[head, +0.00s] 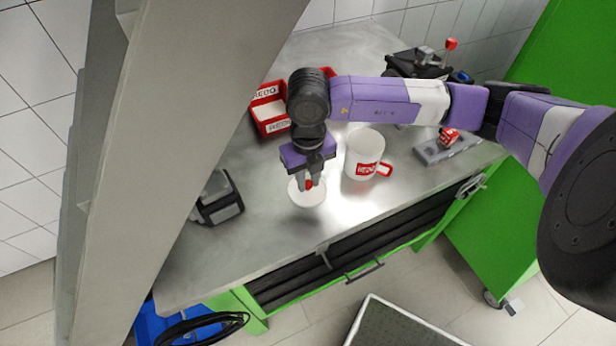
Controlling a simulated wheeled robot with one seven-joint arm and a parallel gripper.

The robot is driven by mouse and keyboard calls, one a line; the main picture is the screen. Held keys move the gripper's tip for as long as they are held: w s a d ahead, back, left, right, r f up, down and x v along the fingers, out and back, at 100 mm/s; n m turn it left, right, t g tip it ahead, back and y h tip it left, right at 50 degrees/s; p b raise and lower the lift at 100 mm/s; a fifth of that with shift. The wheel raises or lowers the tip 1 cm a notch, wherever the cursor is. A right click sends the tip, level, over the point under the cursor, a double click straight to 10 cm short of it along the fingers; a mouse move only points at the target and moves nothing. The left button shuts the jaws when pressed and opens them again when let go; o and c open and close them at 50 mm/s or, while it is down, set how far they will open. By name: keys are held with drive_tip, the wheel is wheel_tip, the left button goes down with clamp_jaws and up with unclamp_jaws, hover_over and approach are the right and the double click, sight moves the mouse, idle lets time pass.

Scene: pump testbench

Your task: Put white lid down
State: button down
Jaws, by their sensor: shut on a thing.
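The white lid (306,197) is a round disc with a small red knob (309,185) on top. It is low over the metal tabletop, left of the white mug; I cannot tell whether it touches the surface. My gripper (308,184) points down from above and is shut on the lid's red knob. The fingers partly hide the knob. The white mug (362,150) with a red label and red handle stands upright to the right of the lid. Its top looks open.
A red bin (268,126) stands behind my gripper. A black and grey device (217,200) sits at the left. A grey fixture with a red part (447,148) and a black device with a red-knobbed lever (420,62) are at the right. The metal table (250,250) is clear in front left.

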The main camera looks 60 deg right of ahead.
sight(308, 183)
drive_tip(key=shift+f, duration=0.2)
drive_tip(key=c, duration=1.2)
unclamp_jaws()
drive_tip(key=shift+r, duration=0.1)
drive_tip(key=shift+c, duration=0.2)
wheel_tip(308, 183, up, 12)
drive_tip(key=b, duration=0.2)
drive_tip(key=shift+r+b, duration=0.15)
drive_tip(key=shift+b, duration=0.15)
